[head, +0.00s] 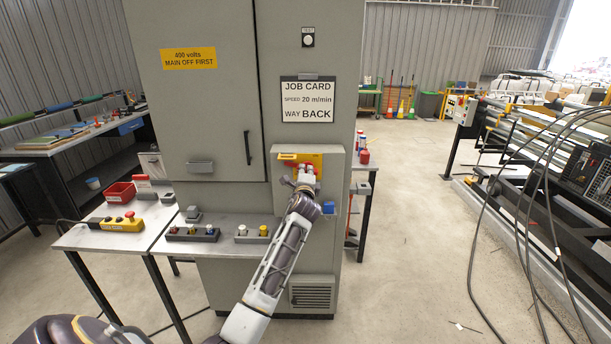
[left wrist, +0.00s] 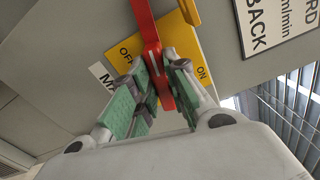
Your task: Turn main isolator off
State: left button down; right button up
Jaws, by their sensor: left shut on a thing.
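The main isolator is a red handle (left wrist: 148,22) on a yellow plate (left wrist: 184,40) marked OFF and ON in the left wrist view. The handle lies between the two words; I cannot tell its exact setting. My left gripper (left wrist: 158,82) is shut on the red handle, with its green-padded fingers on either side. In the head view my left gripper (head: 306,174) is at the grey box (head: 335,190) on the cabinet front and hides most of the handle. My right gripper is not in view.
The tall grey cabinet (head: 215,110) carries a job card (head: 307,101) and a yellow "MAIN OFF FIRST" sign (head: 188,58). A bench (head: 150,228) at left holds a yellow button box (head: 117,224) and a red bin (head: 120,192).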

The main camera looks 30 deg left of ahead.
pick_arm(q)
jog(key=shift+f+n+b, duration=0.15)
jog(key=shift+n+b, duration=0.15)
jog(key=shift+n, duration=0.9)
jog(key=c, duration=1.4)
grip_release()
jog(key=shift+s, duration=0.1)
jog(key=shift+v, duration=5.95)
jog(key=shift+a+n, duration=0.1)
jog(key=shift+n, duration=0.2)
